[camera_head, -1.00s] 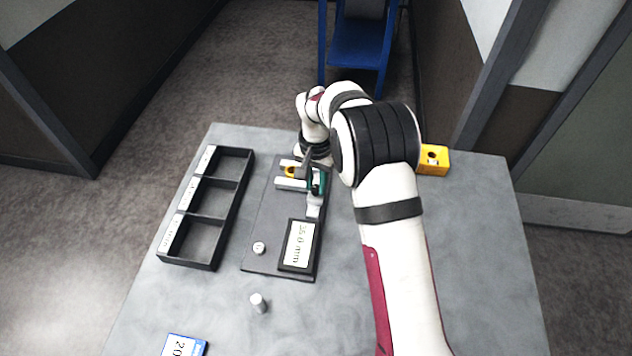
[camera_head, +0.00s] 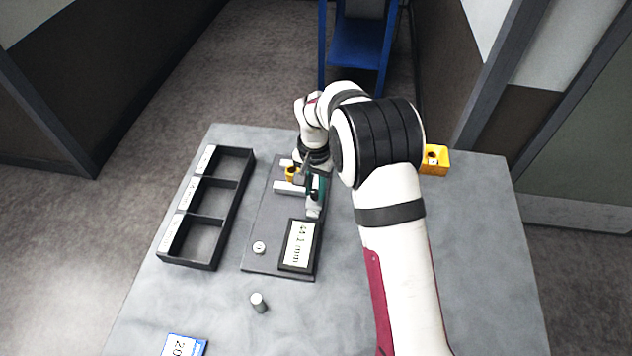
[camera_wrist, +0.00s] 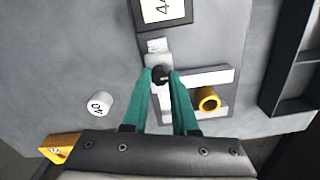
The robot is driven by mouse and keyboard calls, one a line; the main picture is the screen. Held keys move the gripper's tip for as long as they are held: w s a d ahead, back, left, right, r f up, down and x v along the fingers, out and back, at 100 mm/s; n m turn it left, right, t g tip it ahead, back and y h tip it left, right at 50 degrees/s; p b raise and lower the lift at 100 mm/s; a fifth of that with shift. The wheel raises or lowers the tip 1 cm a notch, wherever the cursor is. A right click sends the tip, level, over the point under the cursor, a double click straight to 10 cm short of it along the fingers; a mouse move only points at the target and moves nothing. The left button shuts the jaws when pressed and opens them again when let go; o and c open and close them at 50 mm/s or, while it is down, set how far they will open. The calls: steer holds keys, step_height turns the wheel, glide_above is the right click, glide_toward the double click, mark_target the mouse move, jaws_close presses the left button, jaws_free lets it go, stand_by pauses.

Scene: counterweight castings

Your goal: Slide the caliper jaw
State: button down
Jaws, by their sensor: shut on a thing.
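The caliper lies on a dark base plate (camera_head: 268,220). Its sliding jaw (camera_head: 290,188) is the light bar nearer the display and also shows in the wrist view (camera_wrist: 208,77). The other jaw (camera_wrist: 212,110) lies parallel to it. A gold bushing (camera_wrist: 208,98) stands between the bars, apparently with a gap on the sliding jaw's side; it also shows in the head view (camera_head: 291,173). My gripper (camera_wrist: 162,76), with teal fingers, is shut on the jaw's black knob (camera_wrist: 161,74). The display (camera_head: 299,245) shows a mm reading in the forties, too blurred for exact digits.
A black three-compartment tray (camera_head: 212,264) stands left, empty. A white cylinder (camera_head: 259,247) sits on the plate, another (camera_head: 258,302) on the table. One marked 40 (camera_wrist: 100,103) stands beside the caliper. A yellow block (camera_head: 436,159) is at right, a blue-edged card (camera_head: 185,345) in front.

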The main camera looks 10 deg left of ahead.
steer(key=shift+s, duration=0.3)
steer(key=c, duration=0.7)
jaws_free()
step_height(320, 180, up, 16)
steer(key=shift+f, duration=0.1)
steer(key=s+d+r+m, duration=0.1)
steer(key=s+d+r, duration=0.4)
steer(key=s+d, duration=0.45)
steer(key=shift+m+y, duration=0.8)
steer(key=shift+y, duration=0.1)
steer(key=s+d+f, duration=0.1)
steer(key=s, duration=0.6)
steer(key=s+d+f, duration=0.2)
steer(key=s, duration=0.5)
steer(key=s+d+f, duration=0.1)
steer(key=s+d, duration=0.1)
steer(key=s, duration=0.5)
steer(key=shift+f, duration=0.2)
